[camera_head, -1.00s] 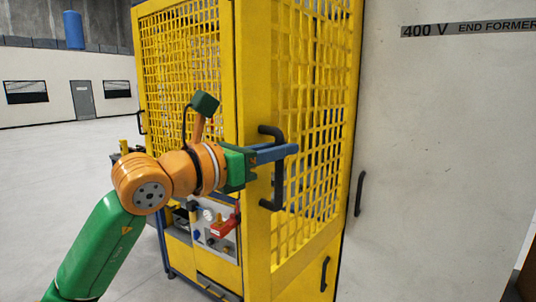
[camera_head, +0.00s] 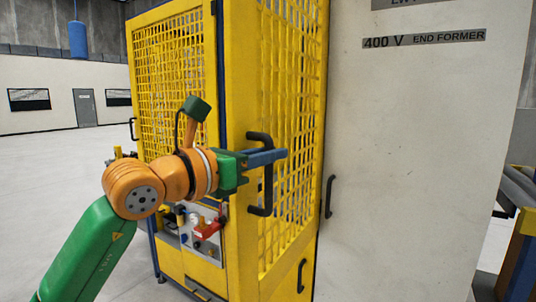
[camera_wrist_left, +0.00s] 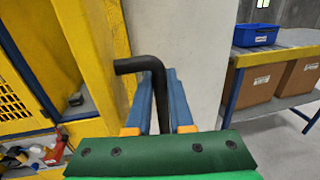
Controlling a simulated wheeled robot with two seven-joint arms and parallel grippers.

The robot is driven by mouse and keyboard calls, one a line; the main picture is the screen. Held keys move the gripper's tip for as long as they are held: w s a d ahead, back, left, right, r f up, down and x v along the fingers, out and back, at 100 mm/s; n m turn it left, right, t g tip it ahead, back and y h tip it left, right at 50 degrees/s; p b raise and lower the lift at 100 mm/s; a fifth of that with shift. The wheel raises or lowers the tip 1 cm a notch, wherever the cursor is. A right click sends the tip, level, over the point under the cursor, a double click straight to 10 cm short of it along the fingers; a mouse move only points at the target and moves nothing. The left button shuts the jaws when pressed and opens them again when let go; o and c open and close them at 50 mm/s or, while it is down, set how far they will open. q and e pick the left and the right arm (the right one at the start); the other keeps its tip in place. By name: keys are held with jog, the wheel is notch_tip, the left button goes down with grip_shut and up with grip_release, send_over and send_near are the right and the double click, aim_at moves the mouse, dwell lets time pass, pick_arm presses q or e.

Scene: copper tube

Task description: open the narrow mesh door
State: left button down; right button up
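The narrow mesh door (camera_head: 290,130) is a yellow frame with yellow mesh on the cage's right-hand face. Its black handle (camera_head: 267,180) stands upright near the door's left edge and also shows in the left wrist view (camera_wrist_left: 154,68). My left gripper (camera_head: 268,157) has its blue fingers on both sides of the handle's bar, closed on it. In the left wrist view my left gripper (camera_wrist_left: 160,102) has the bar running down between the fingers. A dark blue post shows beside the door's left edge, and the door looks slightly ajar. My right gripper is out of view.
A white cabinet (camera_head: 420,150) marked "400 V END FORMER" stands right of the door. The wider mesh door (camera_head: 172,80) is at left, above a control panel. A table with a blue bin (camera_wrist_left: 257,35) and cardboard boxes stands at right. Floor at left is clear.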

pick_arm(q)
jog(key=c, duration=1.1)
grip_release()
jog(key=shift+r, duration=0.15)
jog(key=shift+d, duration=0.15)
jog(key=shift+b+v, duration=2.1)
jog(key=shift+v, duration=1.45)
